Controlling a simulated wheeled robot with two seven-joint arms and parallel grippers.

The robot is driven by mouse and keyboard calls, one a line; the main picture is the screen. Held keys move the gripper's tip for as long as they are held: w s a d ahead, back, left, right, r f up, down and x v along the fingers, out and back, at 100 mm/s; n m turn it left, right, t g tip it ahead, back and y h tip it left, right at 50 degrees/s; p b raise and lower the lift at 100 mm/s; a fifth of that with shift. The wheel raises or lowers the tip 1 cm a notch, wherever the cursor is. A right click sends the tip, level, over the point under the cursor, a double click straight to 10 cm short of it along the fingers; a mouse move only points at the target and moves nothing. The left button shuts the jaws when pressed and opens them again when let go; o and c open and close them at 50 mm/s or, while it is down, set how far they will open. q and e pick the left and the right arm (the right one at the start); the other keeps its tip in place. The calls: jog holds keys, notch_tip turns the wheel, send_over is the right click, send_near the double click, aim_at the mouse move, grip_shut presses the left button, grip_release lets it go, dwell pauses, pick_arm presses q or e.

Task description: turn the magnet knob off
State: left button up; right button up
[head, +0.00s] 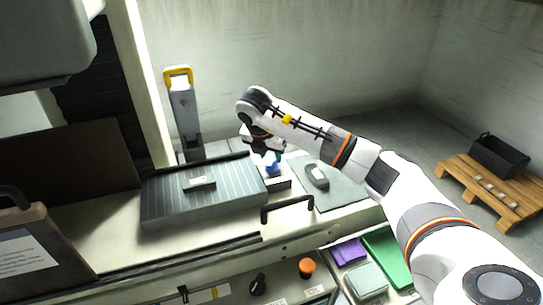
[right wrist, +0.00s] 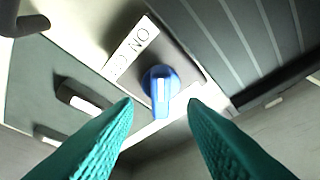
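The magnet knob (right wrist: 160,84) is blue with a pale pointer bar, which points down in the right wrist view. It sits on the end block of a grey ribbed magnetic chuck (right wrist: 245,40). A white label (right wrist: 131,48) beside it shows "ON"; its other letters are unclear. In the head view the knob (head: 272,169) is partly hidden under my right gripper (head: 268,158), at the right end of the chuck (head: 160,207). My right gripper's teal fingers (right wrist: 160,102) are open, one on each side of the knob, with gaps visible. My left gripper is not in view.
A dark handle (head: 287,209) stands in front of the knob. A grey mat (head: 345,192) with a dark device (head: 317,176) lies to the right. A yellow-topped grey post (head: 183,105) stands behind. A panel in front has a black knob (head: 257,284) and an orange button (head: 307,267).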

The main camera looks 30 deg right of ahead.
aim_at(272, 161)
jog(key=shift+x, duration=1.55)
grip_shut()
